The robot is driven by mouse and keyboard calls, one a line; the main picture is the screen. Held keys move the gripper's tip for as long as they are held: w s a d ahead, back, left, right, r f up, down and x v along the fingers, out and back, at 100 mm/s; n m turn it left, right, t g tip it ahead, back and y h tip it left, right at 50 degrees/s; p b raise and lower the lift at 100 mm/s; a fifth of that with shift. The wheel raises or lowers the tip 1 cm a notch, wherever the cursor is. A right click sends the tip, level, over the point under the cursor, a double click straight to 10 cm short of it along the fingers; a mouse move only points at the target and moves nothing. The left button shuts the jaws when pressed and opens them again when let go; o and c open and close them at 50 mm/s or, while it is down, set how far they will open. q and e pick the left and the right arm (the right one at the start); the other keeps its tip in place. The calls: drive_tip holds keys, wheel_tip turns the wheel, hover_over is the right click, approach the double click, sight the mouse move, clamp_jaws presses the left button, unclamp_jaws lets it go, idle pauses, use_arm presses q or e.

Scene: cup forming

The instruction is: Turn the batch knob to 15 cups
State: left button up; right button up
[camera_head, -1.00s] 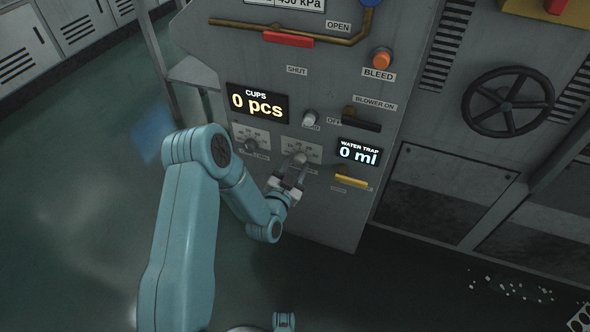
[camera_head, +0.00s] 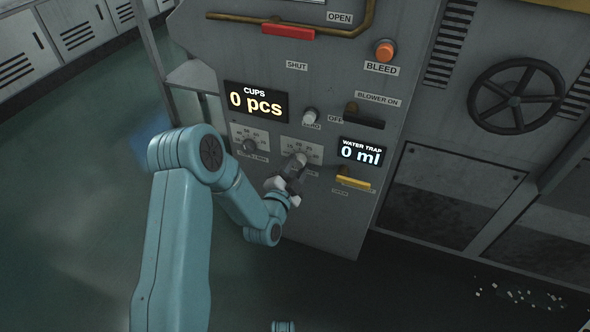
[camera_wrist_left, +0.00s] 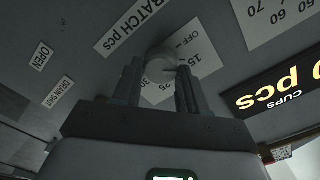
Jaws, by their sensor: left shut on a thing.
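The batch knob (camera_wrist_left: 161,68) is a pale round knob on a white dial plate marked OFF, 15 and further numbers, beside a "BATCH pcs" label (camera_wrist_left: 133,25) in the left wrist view. In the head view its dial plate (camera_head: 313,150) is on the grey panel, right of another knob's dial. My left gripper (camera_head: 297,165) is at the knob; in the left wrist view its fingers (camera_wrist_left: 160,85) are shut on the knob from both sides. The knob's exact pointer setting cannot be read. The CUPS display (camera_head: 256,102) reads 0 pcs.
Another knob (camera_head: 250,145) is on the left dial. Near the batch knob are a small pale button (camera_head: 310,115), the blower lever (camera_head: 364,118), the WATER TRAP display (camera_head: 362,152) reading 0 ml, and a yellow drain handle (camera_head: 353,182). A red handle (camera_head: 288,31) is higher up.

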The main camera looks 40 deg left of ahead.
use_arm(q)
drive_tip(key=o, duration=1.1)
drive_tip(key=shift+c, duration=0.2)
